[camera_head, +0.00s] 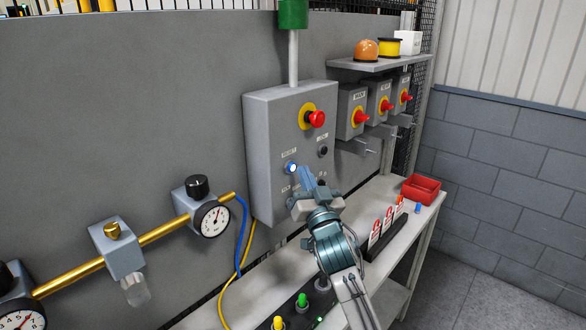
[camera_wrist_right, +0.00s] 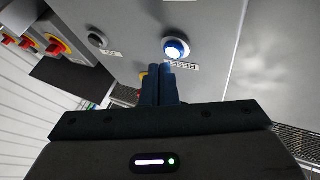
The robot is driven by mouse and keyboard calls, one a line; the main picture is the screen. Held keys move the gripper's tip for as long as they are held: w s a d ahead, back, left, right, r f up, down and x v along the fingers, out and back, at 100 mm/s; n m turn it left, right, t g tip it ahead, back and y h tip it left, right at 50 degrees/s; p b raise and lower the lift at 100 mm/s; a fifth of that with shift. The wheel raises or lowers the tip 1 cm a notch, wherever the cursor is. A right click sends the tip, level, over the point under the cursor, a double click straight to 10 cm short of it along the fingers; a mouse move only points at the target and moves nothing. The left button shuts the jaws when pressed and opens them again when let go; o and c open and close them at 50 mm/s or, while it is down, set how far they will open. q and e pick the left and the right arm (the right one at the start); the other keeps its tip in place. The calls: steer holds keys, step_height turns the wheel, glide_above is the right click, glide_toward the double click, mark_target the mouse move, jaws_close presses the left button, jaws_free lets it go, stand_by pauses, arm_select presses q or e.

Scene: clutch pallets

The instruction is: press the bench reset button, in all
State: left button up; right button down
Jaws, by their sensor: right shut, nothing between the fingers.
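The reset button (camera_head: 292,168) is a round, lit blue-white button on the front of a grey control box (camera_head: 262,130). In the right wrist view the button (camera_wrist_right: 175,50) sits just beyond my fingertips, with a "RESET" label beside it. My right gripper (camera_head: 305,178) is shut and empty, in front of the box just right of and below the button. In the wrist view the fingertips (camera_wrist_right: 160,70) point at the panel near the label; I cannot tell whether they touch it. My left gripper is not in view.
A red emergency stop (camera_head: 317,119) on a yellow ring and a black button (camera_head: 323,151) are on the same box. Red rotary switches (camera_head: 361,117) stand to the right. A bench (camera_head: 395,240) below holds a red bin (camera_head: 421,188). Gauges (camera_head: 212,219) and a brass pipe (camera_head: 75,274) are at left.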

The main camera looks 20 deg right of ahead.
stand_by(0.8)
steer(key=shift+w+a, duration=0.2)
steer(key=shift+w, duration=0.2)
steer(key=shift+w+a, duration=0.2)
steer(key=shift+w, duration=0.2)
stand_by(0.7)
steer(key=shift+s+d, duration=0.1)
steer(key=shift+s, duration=0.1)
steer(key=shift+s+d+b, duration=0.3)
steer(key=shift+s, duration=0.3)
steer(key=s, duration=0.1)
steer(key=s+d+b, duration=0.1)
steer(key=s, duration=0.1)
steer(key=s+d, duration=0.1)
steer(key=shift+s+b, duration=0.3)
steer(key=shift+b, duration=0.1)
